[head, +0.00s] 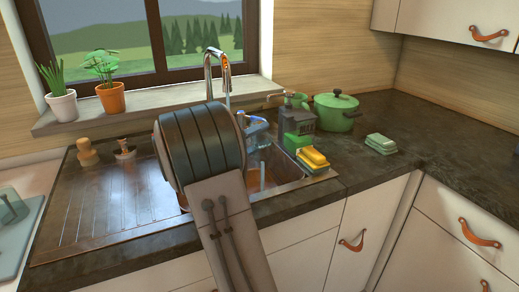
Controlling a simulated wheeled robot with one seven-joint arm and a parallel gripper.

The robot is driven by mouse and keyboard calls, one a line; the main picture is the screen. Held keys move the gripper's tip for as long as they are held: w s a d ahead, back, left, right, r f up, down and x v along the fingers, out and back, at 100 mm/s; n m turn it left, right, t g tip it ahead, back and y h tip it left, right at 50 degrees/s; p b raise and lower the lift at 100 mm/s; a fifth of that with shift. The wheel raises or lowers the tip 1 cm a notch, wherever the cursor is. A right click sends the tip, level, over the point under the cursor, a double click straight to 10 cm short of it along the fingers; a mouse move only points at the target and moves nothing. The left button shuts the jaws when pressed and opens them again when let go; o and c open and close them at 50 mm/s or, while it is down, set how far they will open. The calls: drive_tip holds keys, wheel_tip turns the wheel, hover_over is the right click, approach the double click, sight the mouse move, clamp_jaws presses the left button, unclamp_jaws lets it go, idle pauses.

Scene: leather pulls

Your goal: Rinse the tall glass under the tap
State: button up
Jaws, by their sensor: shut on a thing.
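My arm's dark joint covers the left part of the sink basin (290,178) and most of what lies behind it. My gripper (257,130) shows only in part, just right of that joint, over the basin. It is shut on the tall glass, whose clear bluish outline is small and hard to separate from the gripper. The chrome tap (226,68) arches up behind my arm, with its spout end pointing down. A thin pale vertical streak shows below the gripper; I cannot tell whether it is water or part of the glass.
Plants (108,95) line the sill. The ribbed drainboard (112,205) is mostly clear.

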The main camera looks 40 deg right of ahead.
drive_tip(key=shift+f+m+g+h+b, duration=0.1)
drive_tip(key=shift+m+g+h+b, duration=0.4)
drive_tip(key=shift+m+b, duration=1.85)
drive_tip(key=shift+n+b, duration=0.65)
drive_tip(key=shift+b, duration=0.25)
drive_tip(key=shift+r, duration=0.2)
